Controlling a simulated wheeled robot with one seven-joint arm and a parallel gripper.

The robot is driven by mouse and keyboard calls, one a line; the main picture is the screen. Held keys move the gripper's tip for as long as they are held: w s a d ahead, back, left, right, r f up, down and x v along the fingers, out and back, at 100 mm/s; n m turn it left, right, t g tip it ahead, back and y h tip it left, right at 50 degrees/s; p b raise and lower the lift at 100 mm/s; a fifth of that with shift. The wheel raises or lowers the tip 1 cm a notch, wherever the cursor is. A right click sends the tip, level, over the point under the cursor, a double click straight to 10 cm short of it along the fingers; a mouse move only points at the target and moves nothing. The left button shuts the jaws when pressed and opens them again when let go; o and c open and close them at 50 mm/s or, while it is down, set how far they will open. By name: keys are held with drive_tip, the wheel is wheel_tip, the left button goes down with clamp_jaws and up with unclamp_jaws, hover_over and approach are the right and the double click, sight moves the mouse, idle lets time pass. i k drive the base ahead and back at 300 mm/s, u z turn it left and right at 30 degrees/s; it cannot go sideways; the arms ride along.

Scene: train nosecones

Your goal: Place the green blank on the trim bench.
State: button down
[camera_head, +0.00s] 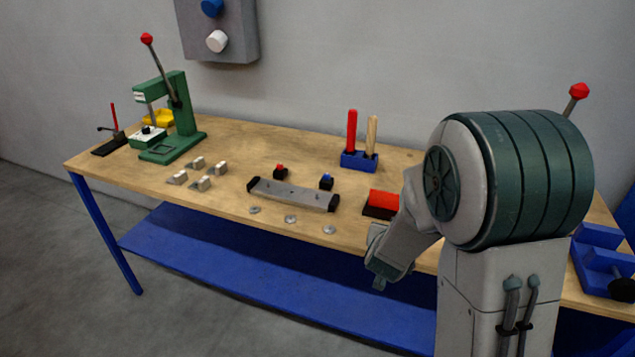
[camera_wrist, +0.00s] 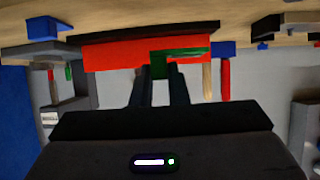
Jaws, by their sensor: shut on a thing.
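The green blank (camera_wrist: 180,53) shows at my fingertips in the wrist view, in front of a red block. My gripper (camera_wrist: 160,72) is shut on it. The wrist picture appears upside down, with the bench top along its upper edge. In the head view the end of my arm is low at the front edge of the wood-topped bench (camera_head: 225,190), left of my upper arm. The blank cannot be made out there. I cannot tell whether the blank touches anything besides my fingers.
A red block on a dark base (camera_head: 382,203) stands near the arm. A grey bar fixture (camera_head: 293,193), small grey blocks (camera_head: 198,178), a green press (camera_head: 178,125) and a blue tool holder (camera_head: 358,160) stand on the bench. Bare wood shows between them. A blue shelf (camera_head: 220,255) lies below.

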sight(316, 173)
drive_tip(key=u, duration=0.5)
drive_tip(key=k, duration=1.2)
drive_tip(key=u, duration=1.1)
drive_tip(key=i, duration=2.2)
drive_tip(key=z, duration=1.3)
drive_tip(key=i, duration=0.75)
drive_tip(key=z, duration=0.85)
